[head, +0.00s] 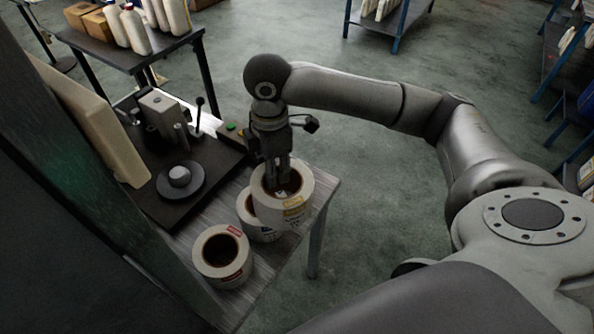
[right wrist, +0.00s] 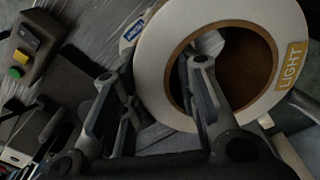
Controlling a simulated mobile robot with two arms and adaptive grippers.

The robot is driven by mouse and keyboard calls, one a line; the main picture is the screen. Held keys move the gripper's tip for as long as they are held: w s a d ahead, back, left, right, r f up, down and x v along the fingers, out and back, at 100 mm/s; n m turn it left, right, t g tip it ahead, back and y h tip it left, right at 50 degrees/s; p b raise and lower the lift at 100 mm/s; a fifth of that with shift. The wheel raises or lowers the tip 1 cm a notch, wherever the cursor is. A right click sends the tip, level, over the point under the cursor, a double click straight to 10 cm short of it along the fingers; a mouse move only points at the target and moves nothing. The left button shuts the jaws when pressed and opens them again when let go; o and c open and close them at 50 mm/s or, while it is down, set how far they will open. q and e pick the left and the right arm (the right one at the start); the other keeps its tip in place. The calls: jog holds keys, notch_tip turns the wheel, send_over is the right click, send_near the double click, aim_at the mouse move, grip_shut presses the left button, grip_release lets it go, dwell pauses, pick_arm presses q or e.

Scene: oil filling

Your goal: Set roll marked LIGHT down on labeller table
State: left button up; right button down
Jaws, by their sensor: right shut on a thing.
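The roll marked LIGHT (head: 293,216) is a white roll with a brown core and a yellow tag; the tag reads LIGHT in the right wrist view (right wrist: 291,65). My right gripper (head: 278,185) is shut on its wall, with a finger reaching into the core. The roll is over the right end of the labeller table (head: 203,208), upright or nearly so. Its underside is hidden, and I cannot tell whether it touches anything below. It partly covers a second white roll (head: 251,222) with a blue label. My left gripper is not in view.
A third white roll with a red label (head: 222,256) stands nearer on the table. The labeller (head: 160,110) with its round dark plate (head: 180,181) takes up the table's left part. Green and yellow buttons are beside it. A bench with white bottles (head: 135,35) stands behind.

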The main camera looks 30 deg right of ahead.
jog(key=w+d+f+n, duration=0.4)
jog(key=w+d+n, duration=0.25)
jog(key=n, duration=1.35)
notch_tip(320, 180, down, 9)
jog(key=shift+w+a+f+p, duration=0.1)
jog(key=shift+w+p, duration=0.05)
jog(key=shift+p, duration=0.9)
jog(key=shift+w+f, duration=0.1)
jog(key=shift+f, duration=0.25)
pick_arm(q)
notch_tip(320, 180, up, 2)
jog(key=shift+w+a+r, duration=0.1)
pick_arm(e)
jog(key=c, duration=1.6)
grip_release()
jog(key=shift+f, duration=0.15)
jog(key=shift+o, duration=0.9)
